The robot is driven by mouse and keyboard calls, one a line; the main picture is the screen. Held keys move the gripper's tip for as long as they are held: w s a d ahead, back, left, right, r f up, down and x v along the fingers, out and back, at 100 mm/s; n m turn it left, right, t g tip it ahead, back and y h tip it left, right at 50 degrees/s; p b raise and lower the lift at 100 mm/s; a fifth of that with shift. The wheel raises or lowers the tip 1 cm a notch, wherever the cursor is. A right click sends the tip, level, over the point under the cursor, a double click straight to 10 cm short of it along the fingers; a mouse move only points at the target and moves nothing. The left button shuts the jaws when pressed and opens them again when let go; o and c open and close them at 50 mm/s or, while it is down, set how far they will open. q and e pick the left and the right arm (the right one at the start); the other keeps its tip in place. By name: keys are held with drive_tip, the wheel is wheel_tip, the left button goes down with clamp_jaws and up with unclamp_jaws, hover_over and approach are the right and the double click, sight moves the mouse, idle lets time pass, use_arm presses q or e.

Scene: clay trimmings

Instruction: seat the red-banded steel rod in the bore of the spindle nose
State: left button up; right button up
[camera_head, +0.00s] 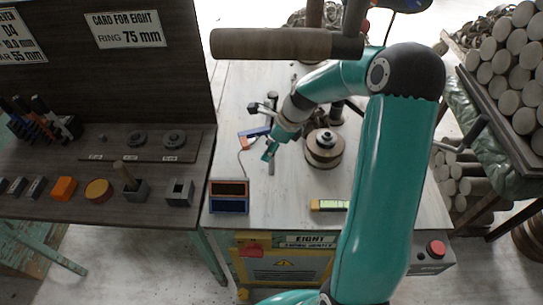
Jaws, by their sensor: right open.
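My right arm reaches in from the bottom right, and its right gripper (270,148) points down over the left part of the white table. It is open. A thin grey rod-like piece (271,168) shows just below the fingertips; I cannot make out a red band on it, nor whether it touches them. A round brown and steel piece (323,150) with a dark knob on top stands right of the gripper. It may be the spindle nose; I cannot see a bore. My left gripper is not in view.
A blue and red item (253,134) lies near the gripper. A brown bar (270,43) crosses the top. Cut logs (510,75) are stacked at right.

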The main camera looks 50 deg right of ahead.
drive_tip(key=shift+x, duration=0.8)
clamp_jaws()
drive_tip(key=shift+r, duration=0.1)
